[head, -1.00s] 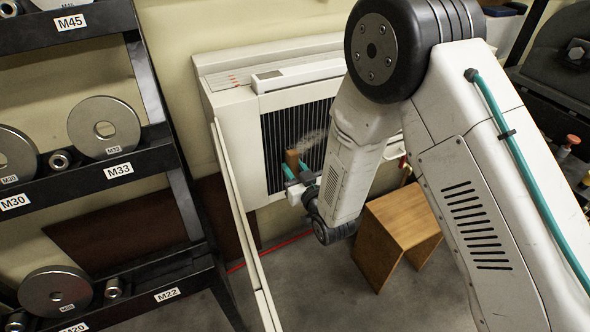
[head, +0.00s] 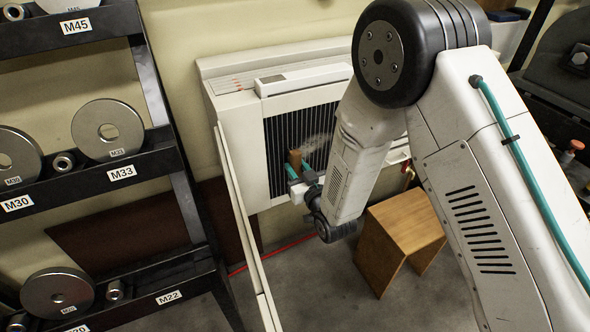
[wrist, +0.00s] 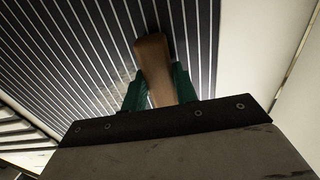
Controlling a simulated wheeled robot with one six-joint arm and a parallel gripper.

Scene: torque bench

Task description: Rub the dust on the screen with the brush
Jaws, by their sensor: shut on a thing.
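The screen (head: 284,130) is a dark, slatted panel set in a white wall unit; it fills much of the wrist view (wrist: 75,50). A pale smudge of dust (head: 318,141) shows on the slats, right of the brush in the head view. My gripper (head: 297,172) has teal fingers shut on the brown wooden handle of the brush (head: 295,160). In the wrist view the brush (wrist: 154,65) stands between the fingers (wrist: 160,90), its far end at the slats. Its bristles are hidden, and I cannot tell whether they touch.
A white panel (head: 240,220) hangs open at the unit's left side. A black rack (head: 95,170) with metal discs stands at the left. A wooden stool (head: 400,240) stands on the floor below the unit. A red cable (head: 245,268) lies near the wall.

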